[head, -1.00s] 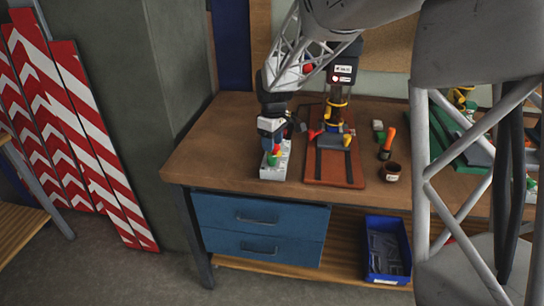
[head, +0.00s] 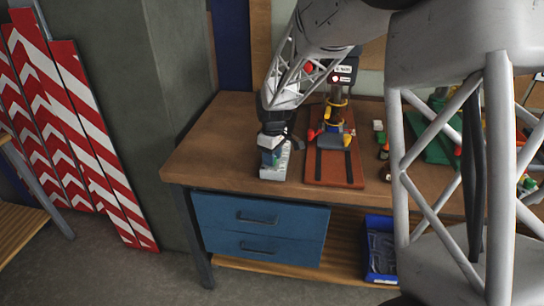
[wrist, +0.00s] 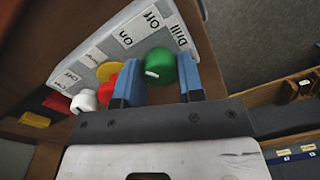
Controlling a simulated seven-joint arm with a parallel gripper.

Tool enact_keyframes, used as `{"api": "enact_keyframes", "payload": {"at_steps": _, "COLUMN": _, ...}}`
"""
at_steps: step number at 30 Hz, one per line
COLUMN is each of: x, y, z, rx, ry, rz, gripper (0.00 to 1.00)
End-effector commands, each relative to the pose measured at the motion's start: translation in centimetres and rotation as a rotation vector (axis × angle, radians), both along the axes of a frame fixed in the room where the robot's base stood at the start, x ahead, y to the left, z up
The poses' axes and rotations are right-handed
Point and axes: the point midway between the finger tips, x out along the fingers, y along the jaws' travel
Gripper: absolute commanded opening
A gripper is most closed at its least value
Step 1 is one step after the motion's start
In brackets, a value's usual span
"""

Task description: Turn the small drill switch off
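The grey switch box (head: 285,160) stands on the workbench at the left of the brown board. In the wrist view the box (wrist: 165,30) carries labels reading "Drill", "Off" and "On". A green knob (wrist: 159,67) with a white mark sits at the "Drill" end. My gripper (wrist: 160,85) has two blue fingers apart, one on each side of the green knob. The right finger is close to the knob; I cannot tell if it touches. In the head view my gripper (head: 270,157) is low over the box and hides the knobs.
Beside the green knob are a red knob (wrist: 104,92), a yellow knob (wrist: 112,69) and a white knob (wrist: 84,101). The brown board (head: 345,172) with the drill stand lies right of the box. The workbench (head: 215,150) is clear on the left.

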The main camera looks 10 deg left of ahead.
Motion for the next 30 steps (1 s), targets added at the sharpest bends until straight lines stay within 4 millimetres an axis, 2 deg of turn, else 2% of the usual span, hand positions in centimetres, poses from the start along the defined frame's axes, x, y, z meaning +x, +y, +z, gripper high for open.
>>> {"api": "enact_keyframes", "payload": {"at_steps": 1, "x": 0.0, "y": 0.0, "z": 0.0, "rx": 0.0, "ry": 0.0, "rz": 0.0, "gripper": 0.26}}
{"api": "enact_keyframes", "payload": {"at_steps": 4, "x": 0.0, "y": 0.0, "z": 0.0, "rx": 0.0, "ry": 0.0, "rz": 0.0, "gripper": 0.12}}
{"api": "enact_keyframes", "payload": {"at_steps": 17, "x": -0.04, "y": -0.03, "z": -0.06, "rx": -0.001, "ry": 0.001, "rz": -0.064, "gripper": 0.12}}
{"api": "enact_keyframes", "payload": {"at_steps": 30, "x": -0.04, "y": -0.05, "z": -0.02, "rx": 0.0, "ry": 0.0, "rz": -0.373, "gripper": 0.12}}
